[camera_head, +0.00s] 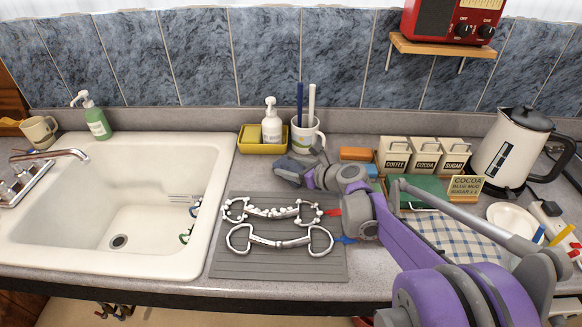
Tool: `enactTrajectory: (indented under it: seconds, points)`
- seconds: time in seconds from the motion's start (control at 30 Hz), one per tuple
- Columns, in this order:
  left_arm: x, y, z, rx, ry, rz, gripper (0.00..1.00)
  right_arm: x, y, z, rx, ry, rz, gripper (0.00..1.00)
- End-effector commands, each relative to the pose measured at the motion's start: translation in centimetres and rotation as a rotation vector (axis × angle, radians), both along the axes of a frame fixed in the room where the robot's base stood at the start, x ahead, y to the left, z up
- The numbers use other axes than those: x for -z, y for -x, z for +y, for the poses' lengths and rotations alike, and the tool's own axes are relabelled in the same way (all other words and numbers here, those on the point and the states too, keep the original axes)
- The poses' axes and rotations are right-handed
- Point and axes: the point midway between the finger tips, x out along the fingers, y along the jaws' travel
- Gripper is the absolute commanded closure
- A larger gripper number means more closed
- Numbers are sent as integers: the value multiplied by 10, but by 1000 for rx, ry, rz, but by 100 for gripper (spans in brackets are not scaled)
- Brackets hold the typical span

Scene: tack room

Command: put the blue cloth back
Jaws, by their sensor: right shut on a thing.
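My right gripper (288,172) reaches in from the right on its purple and grey arm. It is above the counter between the sink and the white mug, behind the grey mat. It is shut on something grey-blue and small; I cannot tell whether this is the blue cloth. A flat blue piece (372,170) lies beside an orange block (357,153) just right of my wrist, partly hidden. A blue-and-white checked cloth (455,240) lies on the counter at the right, partly covered by my arm. My left gripper is not in view.
A white sink (60,225) is at the left. The grey ridged mat (260,262) holds metal bits. Behind are a yellow tray (262,148) with a soap bottle and a mug (305,137) with two handles. Canisters (425,157) and a kettle (512,150) stand right.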

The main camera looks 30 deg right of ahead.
Motion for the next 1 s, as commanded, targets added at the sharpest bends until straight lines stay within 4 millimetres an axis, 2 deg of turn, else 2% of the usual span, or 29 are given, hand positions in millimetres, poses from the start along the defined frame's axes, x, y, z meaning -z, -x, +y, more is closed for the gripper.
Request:
enactTrajectory:
  seconds: [0.17, 0.2, 0.33, 0.67, 0.77, 1.0]
  points:
    - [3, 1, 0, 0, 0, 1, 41, 4, 0, 0, 0, 0, 0, 86]
    - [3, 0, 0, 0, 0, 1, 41, 3, 0, 0, 0, 0, 0, 25]
    - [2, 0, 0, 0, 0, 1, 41, 3, 0, 0, 0, 0, 0, 1]
    - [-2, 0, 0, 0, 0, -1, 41, -2, 0, 0, 0, 0, 0, 0]
    - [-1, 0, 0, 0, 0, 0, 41, -6, 11, -4, 3, 0, 1, 0]
    - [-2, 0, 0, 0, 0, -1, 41, -25, 58, -16, 5, 0, 0, 0]
